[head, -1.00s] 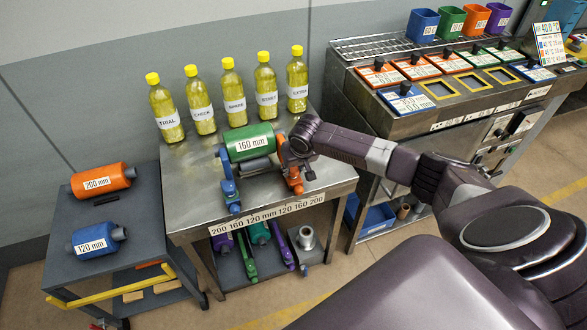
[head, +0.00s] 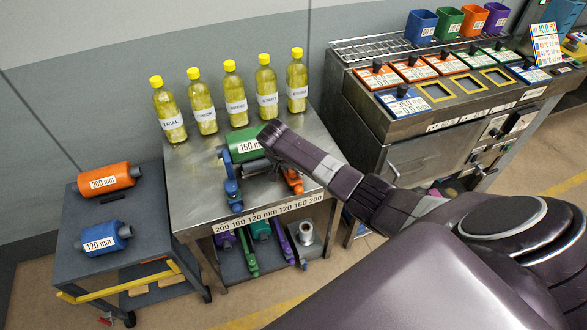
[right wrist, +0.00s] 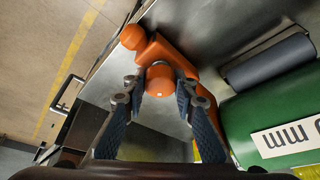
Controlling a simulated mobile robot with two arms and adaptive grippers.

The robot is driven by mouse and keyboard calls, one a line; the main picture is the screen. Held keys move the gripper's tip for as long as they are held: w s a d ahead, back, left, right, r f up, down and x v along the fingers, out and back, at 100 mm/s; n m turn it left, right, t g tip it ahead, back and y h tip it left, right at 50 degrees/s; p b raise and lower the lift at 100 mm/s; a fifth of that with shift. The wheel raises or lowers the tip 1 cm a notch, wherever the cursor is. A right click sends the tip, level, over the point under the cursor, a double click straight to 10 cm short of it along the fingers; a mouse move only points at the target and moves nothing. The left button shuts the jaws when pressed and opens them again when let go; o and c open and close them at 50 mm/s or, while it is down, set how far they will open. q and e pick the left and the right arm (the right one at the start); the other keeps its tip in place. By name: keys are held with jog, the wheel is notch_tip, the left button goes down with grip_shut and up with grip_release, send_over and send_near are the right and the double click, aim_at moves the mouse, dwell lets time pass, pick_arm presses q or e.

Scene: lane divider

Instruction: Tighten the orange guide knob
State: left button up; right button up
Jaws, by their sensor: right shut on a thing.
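The orange guide (head: 294,180) stands at the right end of the green 160 mm roller (head: 236,147), partly hidden behind my right arm. In the right wrist view the orange guide (right wrist: 155,48) runs beside the green roller (right wrist: 256,118). Its round orange knob (right wrist: 160,80) sits between the fingertips of my right gripper (right wrist: 159,93), which is shut on it. In the head view my arm hides the fingers and the knob. A blue guide (head: 233,192) stands at the roller's left end. My left gripper is not in view.
Several yellow bottles (head: 235,98) stand along the back of the metal table (head: 194,183). A cart on the left holds an orange 200 mm roller (head: 107,179) and a blue 120 mm roller (head: 103,238). A grey bar (right wrist: 268,62) lies close beside the gripper.

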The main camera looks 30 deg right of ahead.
jog(key=shift+w+a+f+m+g+b, duration=0.1)
jog(key=shift+m+g+b, duration=0.2)
jog(key=shift+m, duration=0.7)
jog(key=m+g+b, duration=0.1)
jog(key=m, duration=0.1)
jog(key=shift+m+h+b, duration=0.3)
jog(key=shift+b, duration=0.05)
jog(key=m+g+b, duration=0.1)
jog(key=m+b, duration=0.2)
jog(key=shift+m+g+b, duration=0.3)
jog(key=shift+m+b, duration=0.15)
jog(key=shift+m, duration=0.25)
jog(key=shift+w+r, duration=0.1)
jog(key=shift+r, duration=0.15)
jog(key=o, duration=0.8)
jog(key=shift+d, duration=0.2)
jog(key=shift+c, duration=0.2)
jog(key=o, duration=0.4)
jog(key=shift+a, duration=0.1)
